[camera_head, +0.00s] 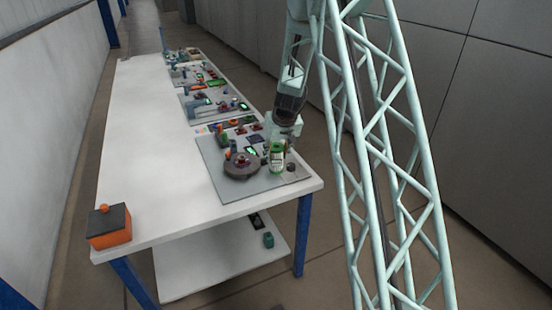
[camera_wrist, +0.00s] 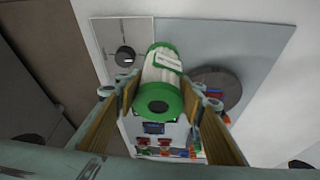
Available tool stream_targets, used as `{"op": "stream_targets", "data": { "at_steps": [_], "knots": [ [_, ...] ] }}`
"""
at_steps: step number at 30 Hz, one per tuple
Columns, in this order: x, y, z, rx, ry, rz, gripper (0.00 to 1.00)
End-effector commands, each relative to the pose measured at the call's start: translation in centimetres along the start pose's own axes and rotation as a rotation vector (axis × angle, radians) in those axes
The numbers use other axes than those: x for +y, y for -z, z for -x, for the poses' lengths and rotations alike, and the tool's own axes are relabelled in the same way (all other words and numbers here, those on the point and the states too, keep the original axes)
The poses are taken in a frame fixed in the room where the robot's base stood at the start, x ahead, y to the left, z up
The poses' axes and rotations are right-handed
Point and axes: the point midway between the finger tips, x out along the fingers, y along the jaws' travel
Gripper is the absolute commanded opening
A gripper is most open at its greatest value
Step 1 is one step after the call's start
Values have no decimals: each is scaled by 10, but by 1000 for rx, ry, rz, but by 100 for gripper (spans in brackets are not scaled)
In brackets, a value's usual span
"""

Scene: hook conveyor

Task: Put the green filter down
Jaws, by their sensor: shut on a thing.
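The green filter (camera_head: 277,158) is a white cylinder with green end bands and a green label. In the head view it is upright over the front right part of the nearest grey board (camera_head: 213,166). In the wrist view the filter (camera_wrist: 163,70) points away from the camera, its green ring end toward me. My gripper (camera_wrist: 160,88) is shut on the filter, with one wood-coloured finger on each side. In the head view my gripper (camera_head: 284,132) is just above and behind the filter. I cannot tell whether the filter's lower end touches the board.
A dark round disc (camera_wrist: 216,88) lies right beside the filter. A small black knob (camera_wrist: 124,56) is on its other side. More boards with parts (camera_head: 203,100) stand along the white table (camera_head: 145,130). An orange box (camera_head: 110,232) sits at the front left corner. The table's left side is clear.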

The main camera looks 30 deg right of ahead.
Motion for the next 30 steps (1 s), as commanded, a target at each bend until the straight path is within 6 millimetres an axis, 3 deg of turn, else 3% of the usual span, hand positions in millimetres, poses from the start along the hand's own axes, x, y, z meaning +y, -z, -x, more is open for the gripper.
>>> {"op": "stream_targets", "data": {
  "at_steps": [17, 30],
  "knots": [
    [1, 8, -6, -1, 0, -1, 23],
    [1, -5, -37, -1, 0, -1, 23]
  ]
}}
